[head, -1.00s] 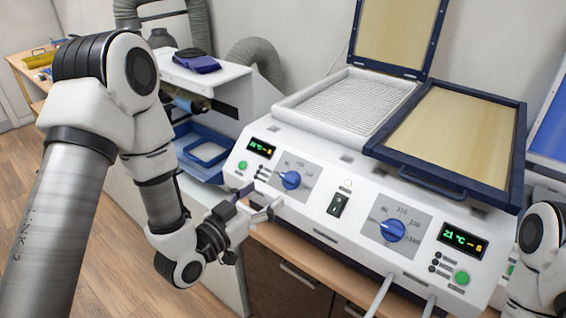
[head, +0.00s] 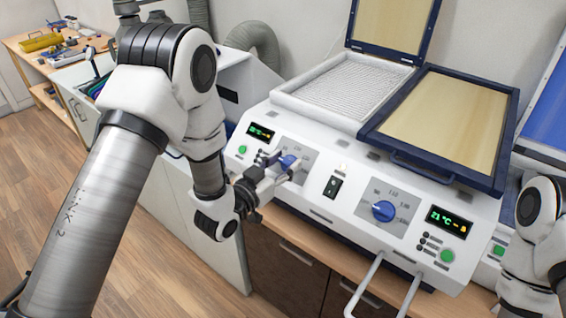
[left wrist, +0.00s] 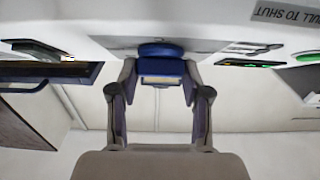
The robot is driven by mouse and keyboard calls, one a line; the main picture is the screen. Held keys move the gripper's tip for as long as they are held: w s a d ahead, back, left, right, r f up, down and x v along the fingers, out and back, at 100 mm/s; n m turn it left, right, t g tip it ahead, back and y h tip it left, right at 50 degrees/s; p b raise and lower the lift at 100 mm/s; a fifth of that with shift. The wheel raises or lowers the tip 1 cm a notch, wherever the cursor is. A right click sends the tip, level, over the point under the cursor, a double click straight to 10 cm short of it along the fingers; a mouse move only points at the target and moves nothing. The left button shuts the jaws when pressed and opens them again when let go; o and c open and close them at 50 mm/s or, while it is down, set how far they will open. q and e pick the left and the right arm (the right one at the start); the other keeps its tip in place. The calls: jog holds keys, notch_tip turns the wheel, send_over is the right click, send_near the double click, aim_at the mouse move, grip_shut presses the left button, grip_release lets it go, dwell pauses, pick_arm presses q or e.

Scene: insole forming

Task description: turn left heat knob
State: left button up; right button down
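The left heat knob (head: 288,162) is blue and round, on a grey dial plate at the left of the white machine's front panel (head: 318,206). In the head view my left gripper (head: 279,168) is right at this knob and partly covers it. In the left wrist view the knob (left wrist: 160,62) sits between the two fingertips of the gripper (left wrist: 159,78). The fingers are spread, one on each side of the knob; firm contact cannot be made out. My right arm shows at the right edge, but its gripper is out of view.
A second blue knob (head: 384,211) is further right, with a black switch (head: 333,187) between the knobs. Green displays (head: 449,221) and green buttons (head: 447,256) flank them. A blue-framed panel (head: 442,128) and a white mesh tray (head: 342,92) lie on top.

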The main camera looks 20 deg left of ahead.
pick_arm(q)
jog(key=shift+f, duration=0.1)
jog(key=shift+m+g+h+b, duration=0.3)
jog(key=shift+m+h+b, duration=0.4)
jog(key=shift+m, duration=0.3)
jog(key=m+g+h+b, duration=0.1)
jog(key=m+h, duration=0.1)
jog(key=m, duration=0.1)
jog(key=shift+a, duration=0.15)
jog(key=m+g+h, duration=0.2)
jog(key=m, duration=0.1)
jog(key=shift+w+g+b, duration=0.1)
jog(key=shift+g+b, duration=0.2)
jog(key=shift+b, duration=0.05)
jog(key=shift+m+g+h, duration=0.6)
jog(key=shift+m+g, duration=0.6)
jog(key=shift+m, duration=0.9)
